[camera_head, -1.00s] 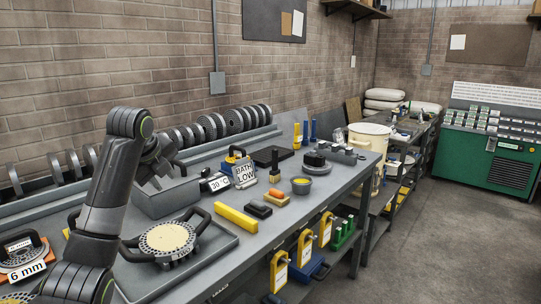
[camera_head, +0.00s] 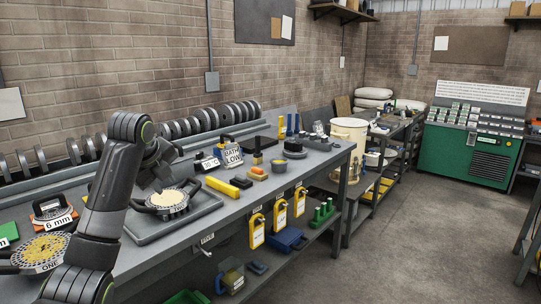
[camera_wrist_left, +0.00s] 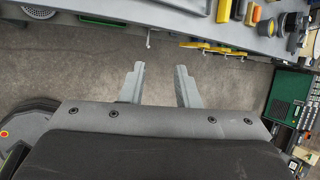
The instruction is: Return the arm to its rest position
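My left arm (camera_head: 108,195) rises from the lower left of the head view, bends at a dark elbow with a green ring, and folds down to the left gripper (camera_head: 163,180). There the gripper overlaps the bench behind the round perforated die in the tray. In the left wrist view the two grey fingers of my left gripper (camera_wrist_left: 160,80) stand well apart with nothing between them. Bare floor shows behind them, and the bench edge runs across the top. My right arm and gripper are in neither view.
A green cabinet (camera_head: 460,155) stands far right. The floor (camera_head: 400,230) is clear.

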